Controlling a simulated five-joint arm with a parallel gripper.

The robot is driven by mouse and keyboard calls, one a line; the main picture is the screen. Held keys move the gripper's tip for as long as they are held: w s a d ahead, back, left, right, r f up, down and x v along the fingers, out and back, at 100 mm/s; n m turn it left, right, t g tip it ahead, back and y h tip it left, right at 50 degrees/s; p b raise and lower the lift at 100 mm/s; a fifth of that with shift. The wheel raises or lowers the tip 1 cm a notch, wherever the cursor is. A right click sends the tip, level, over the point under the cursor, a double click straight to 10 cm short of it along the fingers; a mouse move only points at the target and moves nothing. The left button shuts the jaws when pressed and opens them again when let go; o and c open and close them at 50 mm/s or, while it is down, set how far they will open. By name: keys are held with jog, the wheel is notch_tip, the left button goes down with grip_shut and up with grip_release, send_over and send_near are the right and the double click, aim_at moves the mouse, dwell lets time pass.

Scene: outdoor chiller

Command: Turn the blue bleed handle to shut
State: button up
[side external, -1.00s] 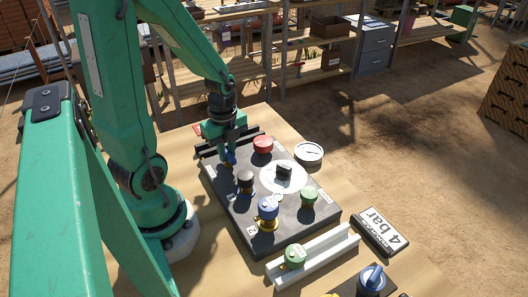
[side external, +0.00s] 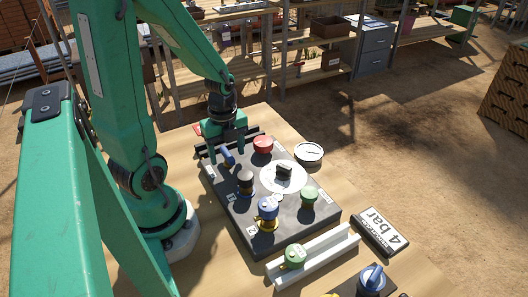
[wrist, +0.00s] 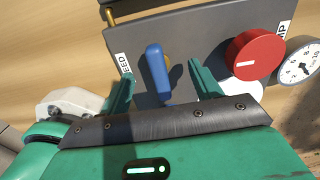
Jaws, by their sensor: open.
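The blue bleed handle (side external: 228,157) is at the far left corner of the dark panel (side external: 222,190) in the side view. In the wrist view the handle (wrist: 157,72) is a long blue lever beside the partly hidden "BLEED" label (wrist: 122,66), running nearly up and down the picture. My gripper (side external: 227,153) is low over that corner. In the wrist view my gripper (wrist: 162,72) is open, one finger on each side of the handle, with gaps on both sides.
A red knob (side external: 263,144) and a gauge (side external: 309,152) stand right of the handle. A black knob (side external: 246,182), a blue knob (side external: 268,207), a green knob (side external: 309,197) and a white dial (side external: 270,181) share the panel. A white rail (side external: 325,257) lies in front.

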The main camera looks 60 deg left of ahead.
aim_at(227, 152)
jog(key=shift+r, duration=3.5)
notch_tip(227, 152, up, 8)
jog(key=shift+d, duration=0.15)
jog(key=d+r+n+t, duration=0.2)
jog(key=d+n, duration=0.3)
jog(key=n, duration=0.4)
jog(key=d+r+n+t, duration=0.2)
jog(key=d+n, duration=0.3)
jog(key=n, duration=0.3)
jog(key=shift+w+d+n+t, duration=0.2)
jog(key=shift+d+n+t, duration=0.2)
jog(key=shift+t, duration=0.4)
jog(key=shift+o, duration=0.5)
